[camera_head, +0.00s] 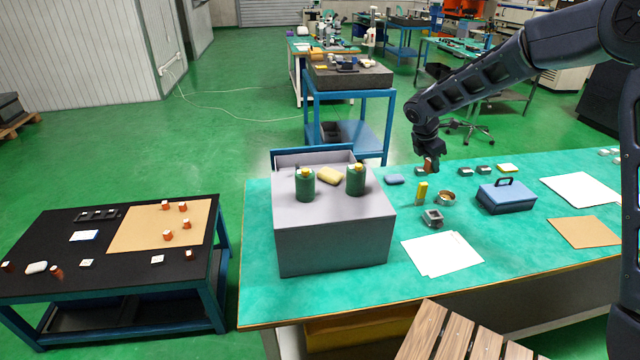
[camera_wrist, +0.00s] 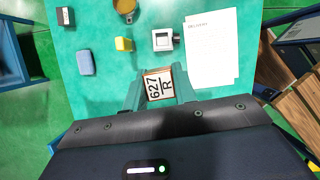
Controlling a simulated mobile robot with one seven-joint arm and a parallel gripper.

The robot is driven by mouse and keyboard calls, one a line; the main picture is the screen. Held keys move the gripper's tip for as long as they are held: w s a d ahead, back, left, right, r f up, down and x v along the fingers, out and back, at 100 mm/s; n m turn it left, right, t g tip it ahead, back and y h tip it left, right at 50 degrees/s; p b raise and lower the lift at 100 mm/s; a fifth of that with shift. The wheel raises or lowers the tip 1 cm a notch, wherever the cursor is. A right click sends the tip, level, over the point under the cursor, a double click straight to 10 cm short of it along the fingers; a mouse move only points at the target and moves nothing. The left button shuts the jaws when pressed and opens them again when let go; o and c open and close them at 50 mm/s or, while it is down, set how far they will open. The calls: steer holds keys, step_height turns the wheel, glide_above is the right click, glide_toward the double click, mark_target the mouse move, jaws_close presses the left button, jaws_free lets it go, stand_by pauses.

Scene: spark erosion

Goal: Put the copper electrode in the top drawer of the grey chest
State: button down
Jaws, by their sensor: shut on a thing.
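My gripper (camera_head: 427,157) is shut on a copper electrode (camera_head: 428,165) above the green table, right of the grey chest. In the wrist view my gripper (camera_wrist: 160,92) pinches the electrode (camera_wrist: 158,84), whose pale top face reads "627 R". The grey chest (camera_head: 332,238) stands on the table's left part, its plain back towards the head camera. Its top drawer (camera_head: 312,151), with a blue front, is pulled out on the far side. Part of its grey inside shows; its floor is hidden.
Near my gripper are a yellow block (camera_head: 421,193), a brass cup (camera_head: 446,198), a grey block (camera_head: 433,218) and a blue toolbox (camera_head: 506,197). Several other copper pieces sit on the black table (camera_head: 60,236).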

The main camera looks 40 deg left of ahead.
steer(key=a+r+n+y, duration=0.1)
steer(key=a+r+n, duration=0.1)
steer(key=a, duration=0.7)
steer(key=a+r+n, duration=0.2)
steer(key=a, duration=0.7)
step_height(320, 180, up, 3)
steer(key=n+y, duration=0.2)
steer(key=n, duration=0.1)
glide_above(337, 165)
steer(key=s+d, duration=0.3)
steer(key=s, duration=0.2)
steer(key=shift+t, duration=0.5)
step_height(337, 165, down, 19)
steer(key=shift+r, duration=0.1)
steer(key=shift+f, duration=0.2)
steer(key=c, duration=1.1)
jaws_free()
steer(key=v, duration=1.2)
steer(key=shift+a+r, duration=0.2)
